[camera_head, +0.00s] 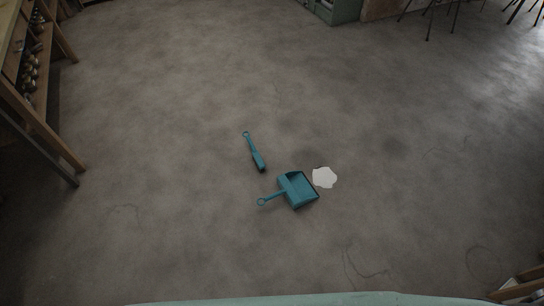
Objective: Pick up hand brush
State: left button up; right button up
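A teal hand brush (255,152) lies on the grey floor near the middle of the head view. Its handle, with a ring at the end, points up and slightly left, and its head is at the lower end. A teal dustpan (297,190) lies just below and to the right of the brush, apart from it, with its handle pointing left. A white patch (324,177) lies on the floor beside the dustpan's right edge. Neither of my grippers is in view.
The concrete floor (160,220) around the brush is clear. A wooden shelf unit (35,125) stands along the left edge. A green cabinet (340,10) and thin dark furniture legs (430,20) stand at the top right. A wooden object (522,287) shows at the bottom right corner.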

aim_at(257, 160)
jog(key=i+j+z, duration=0.15)
jog(key=z, duration=0.3)
jog(key=i+j+z, duration=0.15)
jog(key=z, duration=0.35)
jog(key=j+z, duration=0.25)
jog(key=z, duration=0.2)
jog(key=i+j+z, duration=0.1)
jog(key=j+z, duration=0.2)
jog(key=z, duration=0.2)
jog(key=j+z, duration=0.15)
jog(key=j, duration=0.35)
jog(key=j+z, duration=0.15)
jog(key=j, duration=0.35)
jog(key=k+j+z, duration=0.15)
jog(key=j, duration=0.35)
jog(key=j+z, duration=0.15)
jog(key=j, duration=0.35)
jog(key=k+j+z, duration=0.15)
jog(key=j, duration=0.35)
jog(key=k+j+z, duration=0.15)
jog(key=j, duration=0.35)
jog(key=i, duration=0.05)
